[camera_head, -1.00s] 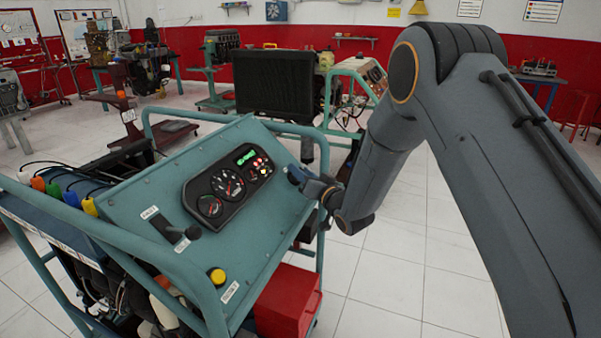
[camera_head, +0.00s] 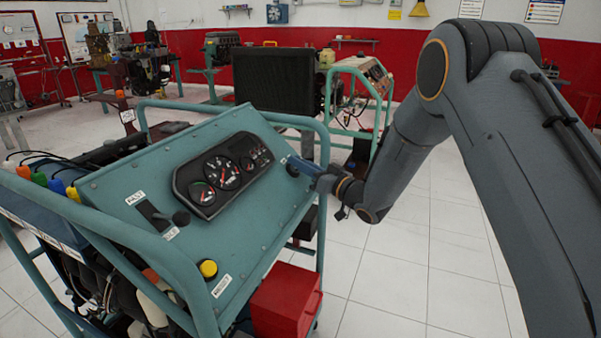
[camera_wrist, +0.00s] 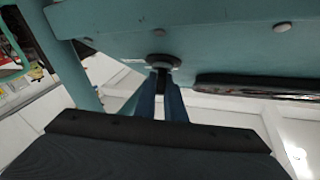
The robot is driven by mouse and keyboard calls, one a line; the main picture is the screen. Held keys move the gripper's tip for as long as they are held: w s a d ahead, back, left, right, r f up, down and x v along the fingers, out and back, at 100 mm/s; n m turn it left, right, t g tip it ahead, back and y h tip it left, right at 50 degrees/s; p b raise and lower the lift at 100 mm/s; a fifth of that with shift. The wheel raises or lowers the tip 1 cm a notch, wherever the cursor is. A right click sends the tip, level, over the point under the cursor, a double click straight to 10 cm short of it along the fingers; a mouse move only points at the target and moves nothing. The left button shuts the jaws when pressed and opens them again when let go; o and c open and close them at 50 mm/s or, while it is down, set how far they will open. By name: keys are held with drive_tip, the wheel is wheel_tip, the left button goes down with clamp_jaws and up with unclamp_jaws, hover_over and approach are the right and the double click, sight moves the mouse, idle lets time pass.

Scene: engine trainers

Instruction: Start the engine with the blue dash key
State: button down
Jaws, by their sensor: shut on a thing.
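The teal dash panel (camera_head: 130,185) fills the left and middle of the head view, with a black gauge cluster (camera_head: 222,176) on it. The cluster's lamps and display look dark. My gripper (camera_head: 294,167) is at the panel's right side. In the wrist view its two narrow bluish fingers (camera_wrist: 160,85) reach to a round black key switch (camera_wrist: 160,60) on the panel. They are shut on the dash key there, which is mostly hidden between them, so its own blue colour and its turn angle cannot be told.
A black lever (camera_head: 180,217) and a yellow button (camera_head: 208,269) sit lower on the panel. Teal tube rails (camera_head: 323,215) frame it close to my gripper. A red box (camera_head: 286,300) stands below. Open white floor (camera_head: 400,265) lies to the right.

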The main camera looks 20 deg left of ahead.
drive_tip(key=n+g+y+b, duration=0.1)
drive_tip(key=n+g+b, duration=0.2)
drive_tip(key=n+g, duration=0.1)
drive_tip(key=shift+f+n+y+b, duration=0.2)
drive_tip(key=shift+n+y+b, duration=0.1)
drive_tip(key=shift+y+b, duration=0.1)
drive_tip(key=shift+r+n+g+b, duration=0.1)
drive_tip(key=shift+n+g+b, duration=0.8)
drive_tip(key=shift+n+g, duration=0.3)
drive_tip(key=shift+r+n, duration=0.1)
drive_tip(key=shift+n, duration=0.2)
drive_tip(key=c, duration=1.8)
unclamp_jaws()
drive_tip(key=shift+c, duration=0.2)
drive_tip(key=d+f, duration=0.1)
drive_tip(key=d, duration=0.6)
drive_tip(key=shift+s+d+b, duration=0.3)
drive_tip(key=shift+d+b, duration=0.05)
drive_tip(key=shift+b, duration=0.05)
drive_tip(key=shift+f, duration=0.1)
